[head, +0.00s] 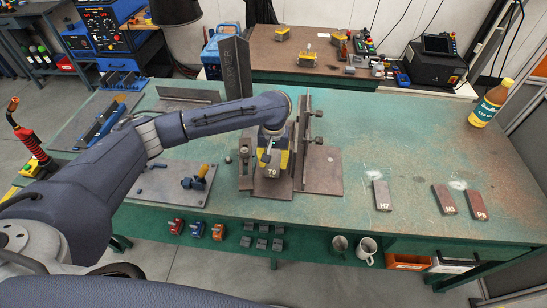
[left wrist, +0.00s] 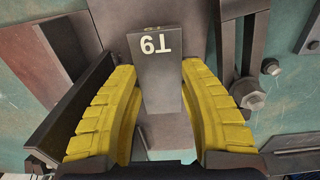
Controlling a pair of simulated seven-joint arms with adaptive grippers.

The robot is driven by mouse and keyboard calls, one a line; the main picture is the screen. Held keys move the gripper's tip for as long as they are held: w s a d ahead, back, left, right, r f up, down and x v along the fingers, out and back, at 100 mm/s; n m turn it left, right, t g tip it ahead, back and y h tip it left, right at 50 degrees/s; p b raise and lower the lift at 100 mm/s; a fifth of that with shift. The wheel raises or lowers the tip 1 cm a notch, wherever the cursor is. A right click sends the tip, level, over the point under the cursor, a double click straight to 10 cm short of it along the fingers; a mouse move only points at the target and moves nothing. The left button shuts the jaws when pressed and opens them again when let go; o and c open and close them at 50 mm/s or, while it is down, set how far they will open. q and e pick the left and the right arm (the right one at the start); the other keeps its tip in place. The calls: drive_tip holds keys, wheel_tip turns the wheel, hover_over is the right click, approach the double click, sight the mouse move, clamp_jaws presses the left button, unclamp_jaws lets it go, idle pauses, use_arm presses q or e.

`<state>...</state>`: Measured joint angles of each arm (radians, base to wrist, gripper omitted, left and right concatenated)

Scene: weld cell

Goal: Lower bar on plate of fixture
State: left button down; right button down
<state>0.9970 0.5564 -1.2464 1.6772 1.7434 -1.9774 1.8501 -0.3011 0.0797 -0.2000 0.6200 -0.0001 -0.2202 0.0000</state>
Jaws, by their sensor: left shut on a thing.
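A dark grey bar marked T9 (head: 271,172) is between the yellow fingers of my left gripper (head: 272,158), which is shut on it. In the left wrist view the T9 bar (left wrist: 158,80) sits between the two ridged yellow fingers (left wrist: 162,105), its marked end pointing away from the gripper. The bar is over the brown steel plate of the fixture (head: 248,186). Upright rails of the fixture stand on both sides of the gripper. The gripper hides the bar's rear part, and I cannot tell whether the bar touches the plate. My right gripper is in neither view.
Bars marked H7 (head: 382,196), N3 (head: 444,200) and P5 (head: 474,204) lie on the green table (head: 350,225) at right. A plate with a clamp (head: 194,182) lies left of the fixture. A tall dark angle piece (head: 236,68) stands behind. A bottle (head: 490,103) stands at far right.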

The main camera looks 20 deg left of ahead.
use_arm(q)
drive_tip(key=shift+f, duration=1.1)
drive_tip(key=shift+f, duration=0.4)
idle(0.4)
drive_tip(key=c, duration=0.7)
unclamp_jaws()
drive_tip(key=shift+c, duration=0.2)
wheel_tip(320, 180, up, 12)
